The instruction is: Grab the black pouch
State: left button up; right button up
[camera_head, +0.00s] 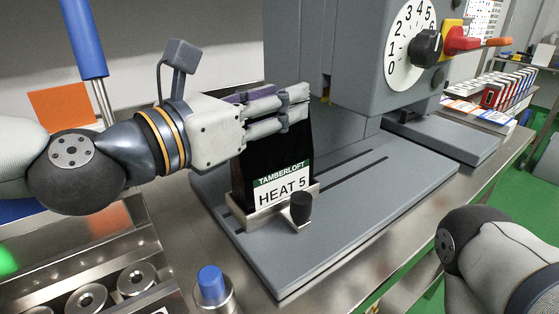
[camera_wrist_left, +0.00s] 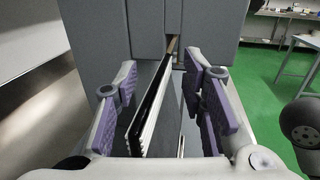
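The black pouch (camera_head: 280,155) stands upright in a metal holder (camera_head: 243,219) on the grey machine base. Its white label reads "TAMBERLOFT HEAT 5". My left gripper (camera_head: 284,106) is at the pouch's upper part, its fingers covering some of the top. In the left wrist view the pouch (camera_wrist_left: 150,110) shows edge-on between the two purple-padded fingers (camera_wrist_left: 163,88). The fingers are apart, with a gap on each side of the pouch, wider on the right. My right gripper is out of view; only part of my right arm shows at lower right.
The grey machine (camera_head: 345,70) with a numbered dial (camera_head: 408,45) and red-yellow switch (camera_head: 455,40) rises just behind the pouch. A black knob (camera_head: 301,208) stands at the holder's front. A blue-capped item (camera_head: 211,282) stands in front. Boxes (camera_head: 500,90) line the back right.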

pick_arm(q)
jog(key=shift+s, duration=0.1)
jog(key=c, duration=0.4)
grip_shut()
